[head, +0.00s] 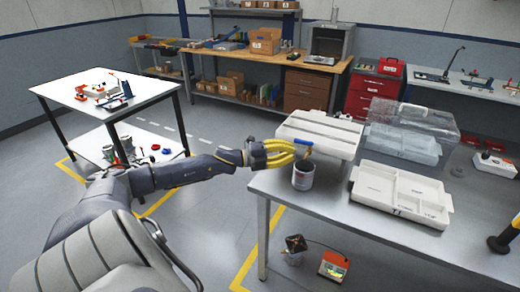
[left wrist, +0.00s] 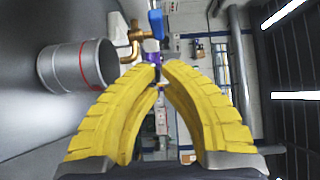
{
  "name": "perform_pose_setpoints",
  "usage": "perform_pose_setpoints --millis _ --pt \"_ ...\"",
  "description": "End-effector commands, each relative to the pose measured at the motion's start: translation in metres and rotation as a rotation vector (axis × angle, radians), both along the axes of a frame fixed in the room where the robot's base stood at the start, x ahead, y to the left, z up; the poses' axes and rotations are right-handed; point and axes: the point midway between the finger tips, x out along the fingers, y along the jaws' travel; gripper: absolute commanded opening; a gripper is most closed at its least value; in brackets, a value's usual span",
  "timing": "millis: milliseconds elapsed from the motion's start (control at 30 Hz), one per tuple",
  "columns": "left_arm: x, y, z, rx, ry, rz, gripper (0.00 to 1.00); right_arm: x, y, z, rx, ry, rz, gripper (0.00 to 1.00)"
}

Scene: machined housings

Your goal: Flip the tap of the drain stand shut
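The tap, with a blue handle (left wrist: 156,24) and a brass body (left wrist: 136,42), stands just beyond my fingertips in the left wrist view. In the head view the blue handle (head: 302,143) shows above a grey metal can (head: 303,177) at the table's left edge. The can (left wrist: 78,66) lies sideways in the tilted wrist view and has a red line around it. My left gripper (head: 308,148) has yellow ribbed fingers. Their tips come together beside the tap, with nothing clearly held. Whether they touch the tap cannot be told. The stand is mostly hidden.
A white divided tray (head: 402,194) and a clear-lidded box (head: 410,130) lie farther right on the grey table (head: 340,226). A black and yellow object (head: 503,240) is at the right edge. The table's front is clear.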

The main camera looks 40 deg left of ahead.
Motion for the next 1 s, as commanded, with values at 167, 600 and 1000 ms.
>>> perform_pose_setpoints --millis 167,600,1000 --pt "-0.015 0.025 -0.001 0.005 0.004 0.007 0.00 0.002 0.000 0.000 0.000 -0.002 0.000 0.44" --pt "-0.046 0.065 -0.001 0.005 0.002 0.007 0.00 -0.002 0.000 0.000 -0.001 0.002 0.000 0.44" --pt "-0.057 0.078 0.001 0.004 0.000 0.005 0.00 -0.001 0.000 0.000 -0.001 0.002 0.000 0.44"
